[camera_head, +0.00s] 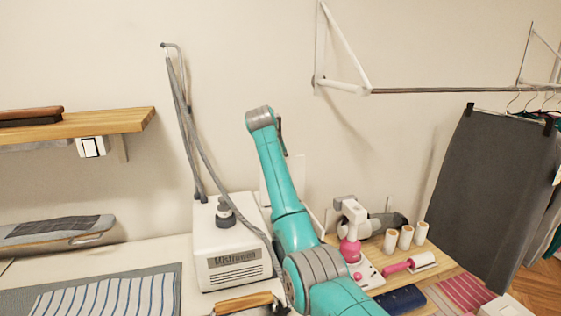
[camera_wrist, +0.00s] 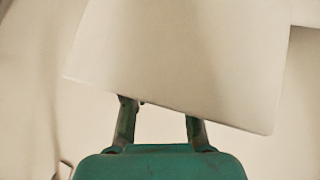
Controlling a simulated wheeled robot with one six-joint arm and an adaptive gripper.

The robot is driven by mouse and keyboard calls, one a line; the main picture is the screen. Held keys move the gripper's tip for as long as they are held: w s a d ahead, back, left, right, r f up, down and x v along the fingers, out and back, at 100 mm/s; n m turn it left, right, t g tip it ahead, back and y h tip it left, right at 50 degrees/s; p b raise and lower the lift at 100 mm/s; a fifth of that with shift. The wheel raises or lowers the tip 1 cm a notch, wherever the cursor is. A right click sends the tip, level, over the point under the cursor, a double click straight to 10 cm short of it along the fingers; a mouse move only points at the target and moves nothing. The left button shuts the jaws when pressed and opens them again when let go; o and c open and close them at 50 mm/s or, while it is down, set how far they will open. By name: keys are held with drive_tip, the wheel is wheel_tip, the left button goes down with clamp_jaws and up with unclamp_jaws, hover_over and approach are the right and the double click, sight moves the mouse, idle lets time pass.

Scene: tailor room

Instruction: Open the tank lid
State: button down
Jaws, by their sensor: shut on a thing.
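A dark-capped knob (camera_head: 224,213) and a grey hose (camera_head: 186,110) rise from the steamer's top. A wooden shelf (camera_head: 110,122) is at left. Pink tools and thread spools (camera_head: 405,238) stand at right. A metal rail (camera_head: 450,90) holds hanging clothes.

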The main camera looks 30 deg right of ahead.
drive_tip(key=shift+w+a+f, duration=0.1)
drive_tip(key=shift+w+f, duration=0.1)
drive_tip(key=shift+f, duration=0.25)
drive_tip(key=shift+w+f, duration=0.2)
drive_tip(key=shift+f, duration=0.25)
drive_tip(key=c, duration=1)
unclamp_jaws()
drive_tip(key=shift+w+f, duration=0.1)
drive_tip(key=shift+o, duration=0.2)
drive_tip(key=v, duration=1.2)
drive_tip(key=shift+r, duration=0.5)
